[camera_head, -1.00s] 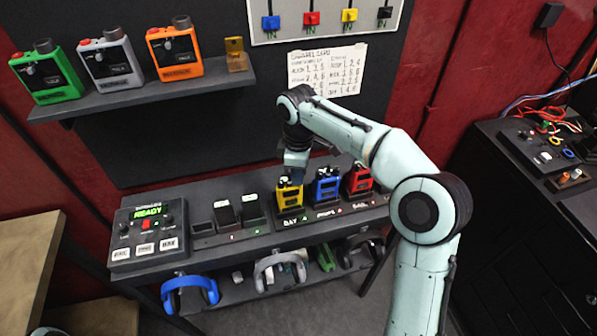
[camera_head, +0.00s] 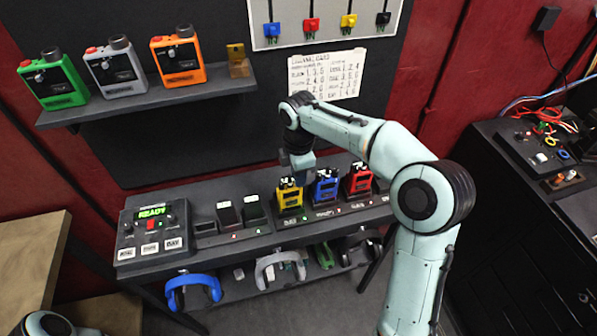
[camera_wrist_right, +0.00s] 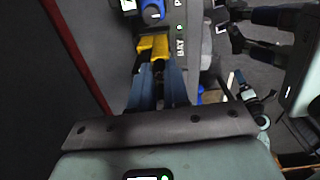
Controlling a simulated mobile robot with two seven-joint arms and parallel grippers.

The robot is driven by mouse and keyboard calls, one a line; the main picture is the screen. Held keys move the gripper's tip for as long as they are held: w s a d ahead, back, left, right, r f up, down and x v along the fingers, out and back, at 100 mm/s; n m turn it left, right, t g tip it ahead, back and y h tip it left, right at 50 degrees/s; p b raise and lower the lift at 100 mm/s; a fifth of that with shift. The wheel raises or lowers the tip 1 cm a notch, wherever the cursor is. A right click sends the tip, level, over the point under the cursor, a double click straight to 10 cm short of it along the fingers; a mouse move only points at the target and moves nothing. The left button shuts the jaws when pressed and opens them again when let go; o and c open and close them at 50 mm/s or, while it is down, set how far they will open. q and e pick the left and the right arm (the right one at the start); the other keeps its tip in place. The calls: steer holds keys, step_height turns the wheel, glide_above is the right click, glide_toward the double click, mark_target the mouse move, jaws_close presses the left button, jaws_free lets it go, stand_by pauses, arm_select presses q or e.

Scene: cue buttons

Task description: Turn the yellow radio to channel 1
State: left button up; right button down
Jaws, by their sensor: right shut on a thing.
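The yellow radio (camera_head: 289,200) stands upright in its slot on the console shelf, left of the blue radio (camera_head: 326,189) and the red radio (camera_head: 358,182). My right gripper (camera_head: 300,177) reaches down to its top from behind. In the right wrist view, the yellow radio (camera_wrist_right: 152,45) lies at the tips of the two fingers of my right gripper (camera_wrist_right: 158,66). They are shut on its top end; which part sits between them is hard to tell, and the channel mark is too small to read. My left gripper is out of view.
A control box with a green READY display (camera_head: 151,212) and empty-looking chargers stand left of the radios. A wall shelf (camera_head: 150,101) holds green, grey and orange radios. A paper chart (camera_head: 327,74) hangs behind my right arm. Headsets hang below the console.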

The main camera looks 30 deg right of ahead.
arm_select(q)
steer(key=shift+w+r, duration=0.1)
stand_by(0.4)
arm_select(e)
steer(key=c, duration=1.1)
jaws_free()
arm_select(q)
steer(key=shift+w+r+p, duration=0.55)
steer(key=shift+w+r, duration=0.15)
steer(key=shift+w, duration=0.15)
arm_select(e)
step_height(320, 180, up, 14)
steer(key=shift+s+f, duration=0.15)
steer(key=shift+f, duration=0.1)
